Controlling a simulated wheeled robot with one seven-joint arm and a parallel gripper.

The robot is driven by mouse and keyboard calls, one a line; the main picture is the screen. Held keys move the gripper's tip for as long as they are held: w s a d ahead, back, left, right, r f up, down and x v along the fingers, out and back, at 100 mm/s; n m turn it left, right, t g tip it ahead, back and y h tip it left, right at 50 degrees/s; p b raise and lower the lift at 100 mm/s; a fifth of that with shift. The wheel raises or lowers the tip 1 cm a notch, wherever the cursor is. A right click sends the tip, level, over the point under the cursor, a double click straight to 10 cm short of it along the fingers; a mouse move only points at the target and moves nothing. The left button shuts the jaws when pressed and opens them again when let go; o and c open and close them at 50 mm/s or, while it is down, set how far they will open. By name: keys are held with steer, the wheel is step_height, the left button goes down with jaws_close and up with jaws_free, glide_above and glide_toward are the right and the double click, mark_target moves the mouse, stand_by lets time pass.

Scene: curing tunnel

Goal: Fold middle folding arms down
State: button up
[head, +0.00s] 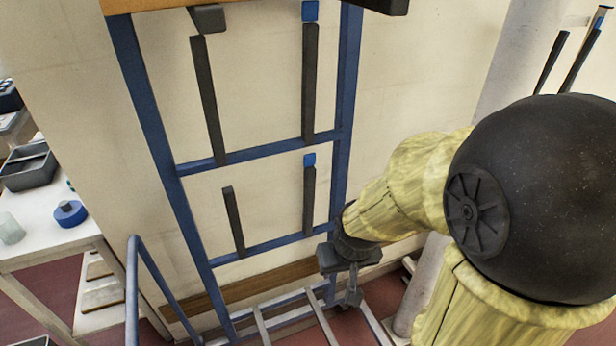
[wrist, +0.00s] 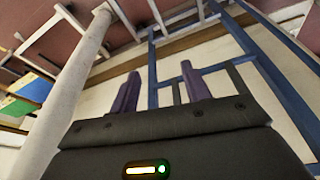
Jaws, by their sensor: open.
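A blue rack frame (head: 150,95) stands against a pale wall. On its middle crossbar (head: 265,150) two dark folding arms stand upright: the left middle arm (head: 207,95) and the right middle arm (head: 309,80), which has a blue tip. On the lower crossbar (head: 270,243) a shorter pair is also upright: the left lower arm (head: 234,220) and the right lower arm (head: 308,200). My gripper (head: 350,298) is low, right of the rack's right post, below the middle arms and apart from them. In the wrist view its two fingers (wrist: 160,90) are spread and empty.
An orange-brown board (head: 140,5) crosses the top, with a dark bracket (head: 208,18) under its edge. A blue rail (head: 133,290) and a white table (head: 50,235) with a grey bin (head: 28,168) are at left. A pale column (wrist: 72,105) is close in the wrist view.

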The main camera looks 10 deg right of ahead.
mark_target(307, 176)
steer(key=w+d+n+t+y+b, duration=0.2)
steer(key=w+t+y+b, duration=0.1)
steer(key=w+t+b, duration=1.1)
steer(key=b, duration=0.4)
steer(key=shift+d+y, duration=0.25)
steer(key=shift+y, duration=0.05)
steer(key=shift+w, duration=0.1)
steer(key=w+a+p, duration=0.1)
steer(key=w, duration=0.4)
steer(key=w+a+p, duration=0.1)
steer(key=w+p, duration=0.1)
steer(key=w, duration=0.4)
steer(key=w+a+p, duration=0.1)
steer(key=w, duration=0.5)
steer(key=shift+a+f+p, duration=0.1)
steer(key=shift+a+p, duration=0.15)
steer(key=shift+p, duration=0.05)
steer(key=shift+s, duration=0.1)
